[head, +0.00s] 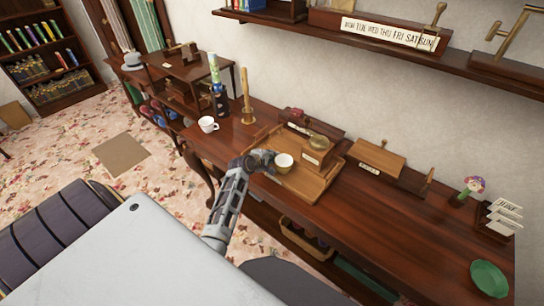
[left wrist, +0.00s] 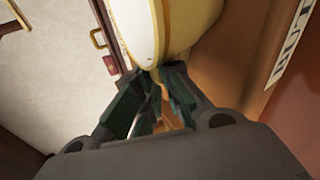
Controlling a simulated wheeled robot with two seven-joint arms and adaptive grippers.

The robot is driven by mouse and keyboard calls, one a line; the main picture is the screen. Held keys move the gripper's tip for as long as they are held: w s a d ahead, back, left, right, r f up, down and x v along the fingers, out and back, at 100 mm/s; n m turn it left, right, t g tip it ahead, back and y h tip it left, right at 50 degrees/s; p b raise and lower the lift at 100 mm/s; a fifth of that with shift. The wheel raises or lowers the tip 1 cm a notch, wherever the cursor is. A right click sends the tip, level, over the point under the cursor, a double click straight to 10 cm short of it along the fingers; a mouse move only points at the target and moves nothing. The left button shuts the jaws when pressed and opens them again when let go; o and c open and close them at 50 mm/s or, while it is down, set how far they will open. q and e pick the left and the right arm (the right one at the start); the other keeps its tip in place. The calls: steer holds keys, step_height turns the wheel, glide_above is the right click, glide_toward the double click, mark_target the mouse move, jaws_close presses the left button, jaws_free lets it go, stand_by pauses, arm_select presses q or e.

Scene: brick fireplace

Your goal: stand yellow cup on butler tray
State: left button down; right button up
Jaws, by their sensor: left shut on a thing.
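The yellow cup (head: 284,161), pale with a whitish inside, is upright over the wooden butler tray (head: 302,187) in the head view. My left gripper (head: 268,160) is shut on the cup at its left side. In the left wrist view the cup (left wrist: 185,25) fills the top middle, and the fingers (left wrist: 158,80) close on what looks like its handle. I cannot tell whether the cup's base touches the tray. My right gripper is not in view.
A wooden box with a brass-coloured top (head: 317,148) is right of the cup. A white cup (head: 208,124), a dark bottle (head: 219,102) and a candlestick (head: 247,105) stand at left. A wooden box (head: 375,160) and green dish (head: 489,278) are at right. The tray's front is bare.

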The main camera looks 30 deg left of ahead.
arm_select(q)
steer(key=shift+f, duration=0.1)
steer(key=c, duration=1.6)
jaws_free()
steer(key=shift+o, duration=0.2)
steer(key=v, duration=1.2)
